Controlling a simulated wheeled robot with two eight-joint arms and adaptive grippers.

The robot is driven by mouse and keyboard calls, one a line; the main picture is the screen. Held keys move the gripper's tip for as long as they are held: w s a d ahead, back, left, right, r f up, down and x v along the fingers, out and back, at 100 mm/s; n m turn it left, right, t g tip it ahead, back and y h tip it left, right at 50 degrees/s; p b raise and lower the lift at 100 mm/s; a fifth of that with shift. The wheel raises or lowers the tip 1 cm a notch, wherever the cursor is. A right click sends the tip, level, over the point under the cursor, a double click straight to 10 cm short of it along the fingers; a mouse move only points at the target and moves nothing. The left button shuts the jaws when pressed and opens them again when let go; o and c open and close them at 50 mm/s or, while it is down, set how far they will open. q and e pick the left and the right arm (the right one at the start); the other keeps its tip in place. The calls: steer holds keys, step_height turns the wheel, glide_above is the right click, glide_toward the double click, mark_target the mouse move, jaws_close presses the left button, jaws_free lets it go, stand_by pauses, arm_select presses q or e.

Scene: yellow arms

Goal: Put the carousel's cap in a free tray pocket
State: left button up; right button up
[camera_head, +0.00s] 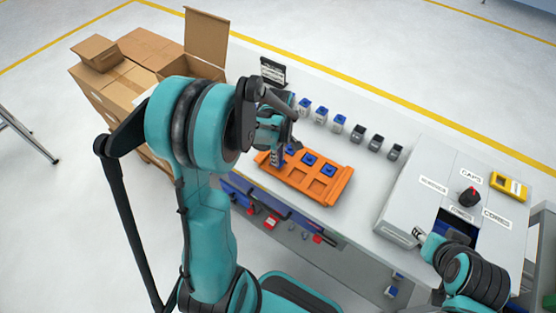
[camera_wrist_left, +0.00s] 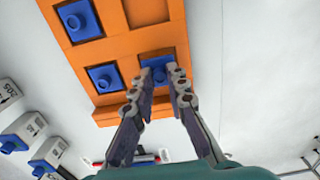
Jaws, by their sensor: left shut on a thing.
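The orange tray (camera_head: 336,190) lies on the bench with blue caps in several pockets, such as one cap (camera_head: 328,170) near its far right corner. Two front pockets look empty. My left gripper (camera_head: 277,158) is at the tray's left end, pointing down. In the left wrist view my left gripper (camera_wrist_left: 163,80) is shut on a blue cap (camera_wrist_left: 158,64) at a corner pocket of the tray (camera_wrist_left: 112,47). Whether the cap is fully seated cannot be told. My right gripper (camera_head: 424,242) is beside the grey carousel housing (camera_head: 408,200); its fingers are too small to read.
The housing has a dark knob (camera_head: 469,197), a dark opening and a yellow device (camera_head: 509,185) on top. A row of small grey and blue blocks (camera_head: 340,122) stands behind the tray. Cardboard boxes (camera_head: 130,80) are at the left. The bench between tray and housing is clear.

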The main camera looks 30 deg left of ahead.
arm_select(q)
steer(key=shift+f, duration=0.65)
steer(key=shift+f, duration=0.1)
steer(key=o, duration=0.8)
